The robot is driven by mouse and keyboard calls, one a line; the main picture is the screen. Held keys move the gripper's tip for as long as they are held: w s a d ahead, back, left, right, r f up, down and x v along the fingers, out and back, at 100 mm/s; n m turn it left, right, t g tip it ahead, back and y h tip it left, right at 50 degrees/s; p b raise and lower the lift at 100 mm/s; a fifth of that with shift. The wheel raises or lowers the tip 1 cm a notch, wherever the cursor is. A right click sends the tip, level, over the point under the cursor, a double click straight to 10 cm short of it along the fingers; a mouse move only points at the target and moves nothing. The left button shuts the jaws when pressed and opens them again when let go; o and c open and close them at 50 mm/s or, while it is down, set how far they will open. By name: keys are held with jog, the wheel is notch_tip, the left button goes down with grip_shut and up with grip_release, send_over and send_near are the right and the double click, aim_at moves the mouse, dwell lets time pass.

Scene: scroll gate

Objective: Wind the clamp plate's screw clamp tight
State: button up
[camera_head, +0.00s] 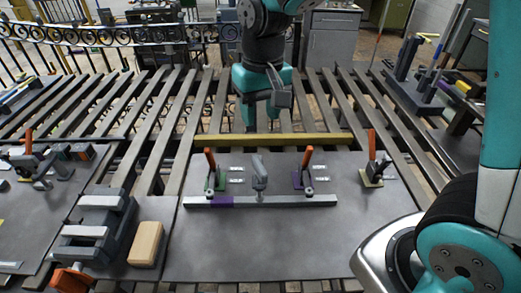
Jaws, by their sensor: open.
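A flat grey plate (240,245) lies on the slatted bench. A long bar (280,200) with a purple section lies across it. A grey upright piece (259,173) stands just behind the middle of the bar and may be the screw clamp; its screw and handle are too small to tell. Orange-handled clamps stand on either side of it, one on a green base (215,178) and one on a purple base (302,178). My gripper (264,108) is open and empty, hanging behind the plate, apart from all the clamps. My arm partly hides its fingers.
A yellow strip (270,140) runs along the plate's back edge. Another orange-handled clamp (373,165) stands at the plate's right. A grey vise (98,230) with an orange handle and a tan block (146,243) sit at left. The plate's front is clear. A scroll railing (110,36) stands behind.

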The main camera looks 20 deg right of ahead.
aim_at(260, 165)
jog(key=shift+m+h, duration=0.3)
jog(key=shift+m, duration=0.1)
jog(key=f+p, duration=0.1)
jog(key=f, duration=0.5)
jog(key=w+f+p, duration=0.1)
jog(key=f, duration=0.4)
jog(key=w+f+p, duration=0.1)
jog(key=f+p, duration=0.1)
jog(key=f, duration=0.4)
jog(key=shift+d+f, duration=0.35)
grip_shut()
